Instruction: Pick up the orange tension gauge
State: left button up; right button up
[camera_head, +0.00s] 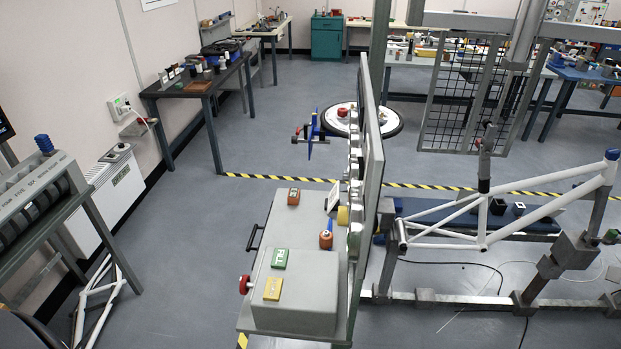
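Neither of my grippers is in view.
The console also bears a green block (280,258), a yellow block (272,288) and a red knob (245,284) on its left side. A tall grey panel (371,180) borders its right side. A white bicycle frame (500,215) is clamped to the right. Floor left of the console is clear.

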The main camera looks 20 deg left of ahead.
aim_at(294, 193)
jog(key=j+z, duration=0.3)
jog(key=j, duration=0.45)
jog(key=j+z, duration=0.25)
jog(key=j, duration=0.55)
jog(key=k+j+z, duration=0.15)
jog(key=j+z, duration=0.15)
jog(key=j, duration=0.4)
jog(key=i+j+z, duration=0.1)
jog(key=j+z, duration=0.3)
jog(key=j, duration=0.8)
jog(key=k+j+z, duration=0.1)
jog(key=j+z, duration=0.35)
jog(key=j, duration=0.75)
